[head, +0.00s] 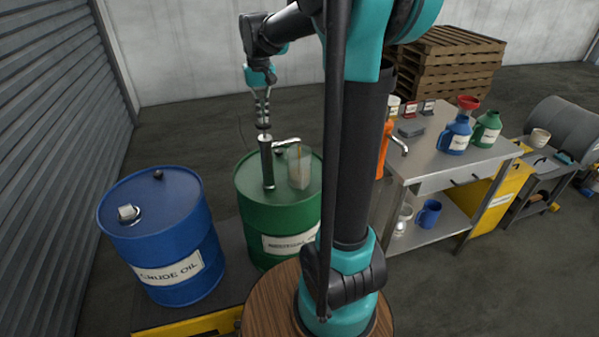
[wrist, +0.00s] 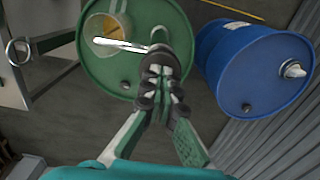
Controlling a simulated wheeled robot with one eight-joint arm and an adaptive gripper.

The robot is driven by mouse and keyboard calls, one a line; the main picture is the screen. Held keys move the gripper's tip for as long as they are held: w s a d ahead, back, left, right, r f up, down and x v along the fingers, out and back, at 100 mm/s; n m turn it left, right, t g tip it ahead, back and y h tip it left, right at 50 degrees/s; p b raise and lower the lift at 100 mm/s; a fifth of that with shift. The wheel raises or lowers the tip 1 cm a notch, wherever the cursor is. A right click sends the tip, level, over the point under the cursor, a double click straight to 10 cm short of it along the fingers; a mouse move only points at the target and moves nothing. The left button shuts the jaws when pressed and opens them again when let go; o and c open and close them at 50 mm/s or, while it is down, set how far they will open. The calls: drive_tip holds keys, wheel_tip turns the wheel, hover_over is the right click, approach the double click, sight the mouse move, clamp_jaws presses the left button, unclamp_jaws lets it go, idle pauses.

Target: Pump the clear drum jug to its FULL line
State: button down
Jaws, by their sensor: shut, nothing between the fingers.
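The clear drum jug (head: 299,170) stands on top of the green drum (head: 285,212), under the spout of the hand pump (head: 267,165). In the wrist view the jug (wrist: 98,24) shows yellowish liquid inside; its level against the FULL line cannot be read. The pump's silver spout (wrist: 122,46) reaches over the jug. My gripper (head: 263,124) is shut, pointing down at the top of the pump, with nothing between its fingers. Its tips (wrist: 166,72) look at or just above the pump top; contact cannot be told.
A blue drum labelled CRUDE OIL (head: 160,235) stands left of the green one. At right, a steel bench (head: 430,165) holds blue (head: 456,135) and green (head: 487,128) jugs. Stacked pallets (head: 445,65) stand behind.

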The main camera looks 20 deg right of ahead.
drive_tip(key=shift+f, duration=1.5)
drive_tip(key=shift+r, duration=3.8)
drive_tip(key=shift+f, duration=0.35)
drive_tip(key=shift+f, duration=0.35)
